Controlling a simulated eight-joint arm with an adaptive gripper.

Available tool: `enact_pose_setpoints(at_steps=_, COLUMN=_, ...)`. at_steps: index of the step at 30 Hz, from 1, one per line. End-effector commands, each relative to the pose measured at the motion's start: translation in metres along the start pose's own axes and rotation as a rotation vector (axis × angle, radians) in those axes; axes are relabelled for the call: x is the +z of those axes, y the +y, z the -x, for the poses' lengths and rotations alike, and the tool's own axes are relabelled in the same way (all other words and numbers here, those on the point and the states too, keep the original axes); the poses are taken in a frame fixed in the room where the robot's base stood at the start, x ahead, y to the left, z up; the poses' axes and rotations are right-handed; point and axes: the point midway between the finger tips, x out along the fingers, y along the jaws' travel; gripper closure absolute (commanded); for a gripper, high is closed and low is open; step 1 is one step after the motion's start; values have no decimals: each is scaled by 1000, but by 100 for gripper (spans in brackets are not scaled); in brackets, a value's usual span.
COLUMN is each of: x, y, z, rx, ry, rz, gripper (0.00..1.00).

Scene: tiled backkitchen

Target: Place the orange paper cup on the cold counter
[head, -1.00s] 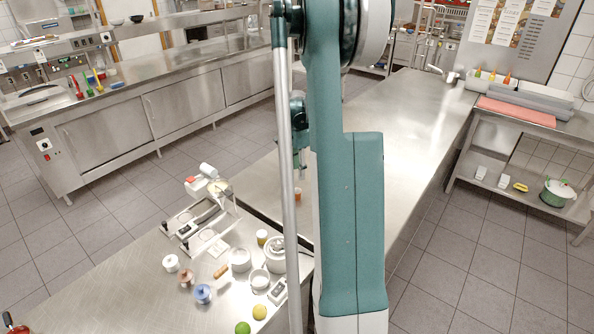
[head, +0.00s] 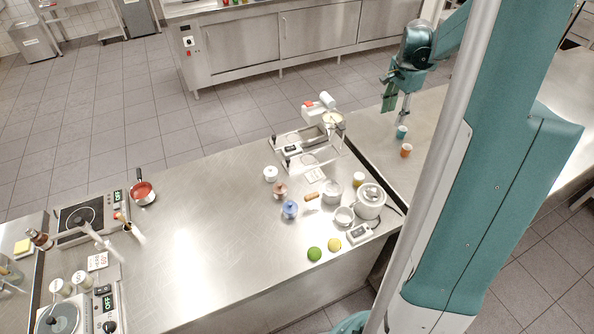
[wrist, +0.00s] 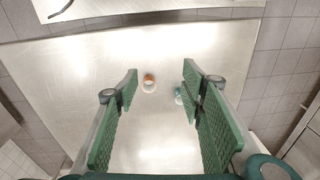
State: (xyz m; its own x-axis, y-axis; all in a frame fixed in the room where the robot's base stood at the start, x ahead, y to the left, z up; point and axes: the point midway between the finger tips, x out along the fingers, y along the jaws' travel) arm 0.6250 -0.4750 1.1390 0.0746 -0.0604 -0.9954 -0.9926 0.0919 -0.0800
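The orange paper cup (head: 406,150) stands upright on a steel counter (head: 375,150) right of the scales and pots. A teal cup (head: 401,132) stands close behind it. My gripper (head: 397,103) is above and behind the cups in the head view. In the wrist view my gripper (wrist: 160,84) is open and empty. The orange cup (wrist: 149,84) shows in the gap between the fingers, some way beyond them, and the teal cup (wrist: 179,94) is partly hidden by the right finger. No label shows which surface is the cold counter; a long counter with steel doors (head: 320,35) stands at the back.
The near worktop (head: 200,235) holds a lime (head: 314,254), a lemon (head: 334,245), a lidded pot (head: 370,198), jars, scales and hot plates. Its middle left is bare. Tiled floor separates it from the back counter. My arm covers part of the right side.

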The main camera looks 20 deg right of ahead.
Motion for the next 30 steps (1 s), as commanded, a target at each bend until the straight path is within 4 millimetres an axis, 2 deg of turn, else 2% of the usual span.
enact_pose_setpoints(at_steps=3, x=32, y=0, z=20, rx=-24, ry=11, rz=85, gripper=60)
enact_pose_setpoints(at_steps=13, x=114, y=7, z=68, rx=-92, ry=48, rz=321, gripper=60)
enact_pose_setpoints(at_steps=22, x=185, y=26, z=102, rx=-153, ry=85, rz=534, gripper=60)
enact_pose_setpoints(at_steps=30, x=244, y=50, z=126, rx=-209, ry=121, rz=722, gripper=60)
